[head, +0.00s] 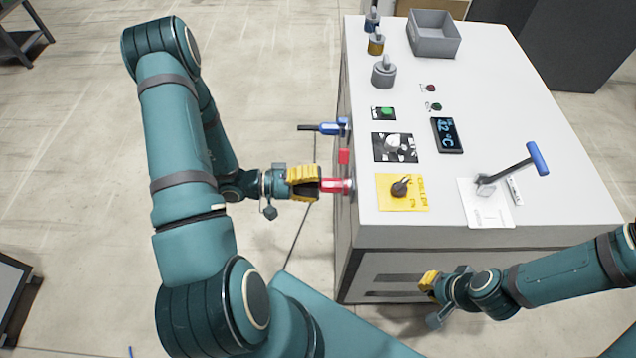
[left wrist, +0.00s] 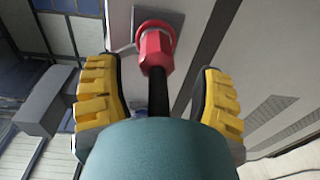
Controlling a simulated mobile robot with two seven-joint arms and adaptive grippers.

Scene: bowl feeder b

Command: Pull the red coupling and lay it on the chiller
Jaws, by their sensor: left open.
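The red coupling (head: 337,186) sticks out of the left side of the white chiller (head: 470,120). In the left wrist view the coupling (left wrist: 155,48) sits against a grey plate, with a black hose running from it toward my wrist. My left gripper (head: 314,185) is at the coupling's outer end. Its yellow-padded fingers stand apart on both sides of the hose in the left wrist view (left wrist: 160,98), with gaps on both sides. My right gripper (head: 430,287) is low by the chiller's front face; its fingers are too small to read.
A blue coupling (head: 330,127) juts out beyond the red one. The top's middle right is clear.

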